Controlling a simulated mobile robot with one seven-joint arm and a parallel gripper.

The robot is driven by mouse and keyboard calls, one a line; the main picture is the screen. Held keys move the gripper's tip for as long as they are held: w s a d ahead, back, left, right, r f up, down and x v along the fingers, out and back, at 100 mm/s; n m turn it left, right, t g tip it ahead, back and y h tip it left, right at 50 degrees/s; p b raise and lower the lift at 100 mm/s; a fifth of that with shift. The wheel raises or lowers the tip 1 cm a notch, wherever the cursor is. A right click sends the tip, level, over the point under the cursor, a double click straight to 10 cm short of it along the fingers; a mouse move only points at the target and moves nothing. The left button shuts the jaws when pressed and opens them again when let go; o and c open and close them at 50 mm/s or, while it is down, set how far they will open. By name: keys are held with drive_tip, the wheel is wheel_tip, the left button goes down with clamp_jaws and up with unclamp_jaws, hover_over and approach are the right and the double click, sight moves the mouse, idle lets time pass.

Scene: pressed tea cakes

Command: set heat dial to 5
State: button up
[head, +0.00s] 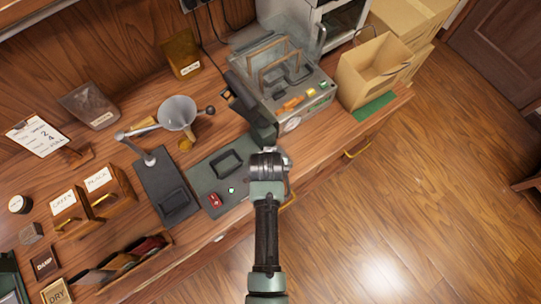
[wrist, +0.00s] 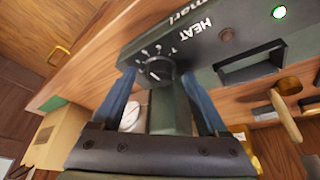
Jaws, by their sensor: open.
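The heat dial (wrist: 154,70) is a dark round knob on the green-grey panel (wrist: 208,45), near the white word HEAT, with pale tick marks around it. My gripper (wrist: 160,80) is open, with one blue-grey finger on each side of the dial in the wrist view. I cannot tell whether the fingers touch it. The dial's setting and numbers are too small to read. In the head view the panel (head: 203,178) lies on the counter, and my arm hides the dial. The fingertips do not show clearly there.
The panel has a dark tray (head: 226,162), a red part (head: 214,200) and a green light (head: 231,190). A glass-covered machine (head: 318,100) stands behind my gripper. A funnel (head: 177,112) is at left and a paper bag (head: 362,83) at right. The floor at lower right is clear.

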drive_tip(key=b+v, duration=0.1)
drive_tip(key=v, duration=1.2)
drive_tip(key=shift+f, duration=0.1)
idle(0.3)
